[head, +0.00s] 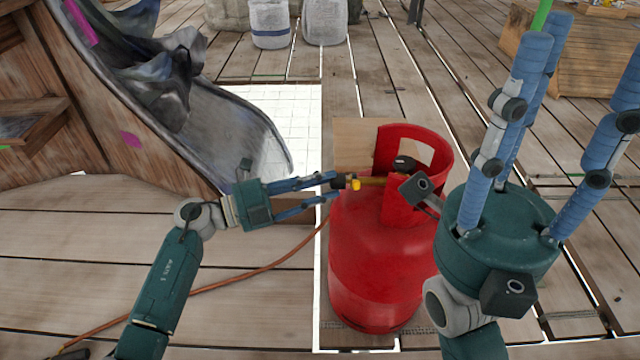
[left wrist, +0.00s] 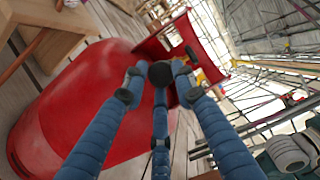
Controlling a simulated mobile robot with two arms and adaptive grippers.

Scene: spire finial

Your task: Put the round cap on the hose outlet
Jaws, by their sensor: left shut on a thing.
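A red gas cylinder (head: 375,255) stands upright on the planks, with a collar around its top. A brass-yellow outlet (head: 372,181) points left from its valve, ending in a brighter yellow piece (head: 354,184). My left gripper (head: 336,182) is shut on a small dark round cap (head: 339,181) at the outlet's left end. The cap also shows between the fingertips in the left wrist view (left wrist: 160,74). It looks in line with the outlet; whether it touches or sits on it, I cannot tell. My right gripper (head: 560,95) is open and empty, fingers spread upward, right of the cylinder.
An orange hose (head: 250,268) runs across the planks from lower left toward the cylinder. A wooden structure with a grey sheet (head: 215,120) stands at left. Pale sacks (head: 270,22) stand at the back. A wooden crate (head: 575,55) is at the back right.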

